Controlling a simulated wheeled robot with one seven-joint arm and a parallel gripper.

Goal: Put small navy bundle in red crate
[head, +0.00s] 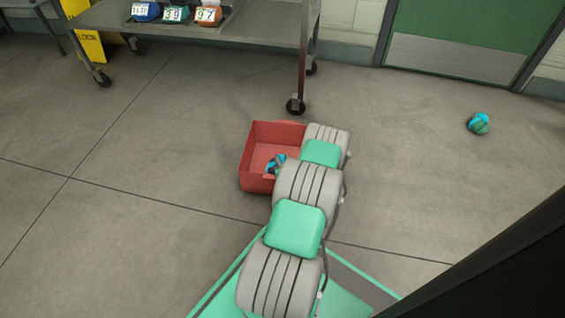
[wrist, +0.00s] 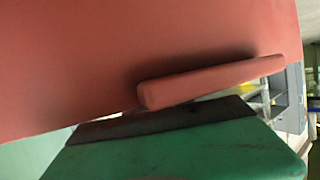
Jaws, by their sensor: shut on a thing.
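The red crate (head: 256,184) stands on the floor in the middle of the head view, open at the top. A small dark-blue and cyan bundle (head: 276,164) shows within the crate's outline, towards its near right part, close beside my arm. It seems to be inside, but its contact with the crate floor cannot be made out. My arm reaches over the crate's right side and hides that part. My gripper is hidden behind the arm links.
A teal and blue bundle (head: 478,123) lies on the floor at the right. A grey wheeled cart (head: 250,28) behind the crate carries several numbered bags. A yellow floor sign (head: 86,38) and a green door (head: 470,30) are at the back. The left floor is clear.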

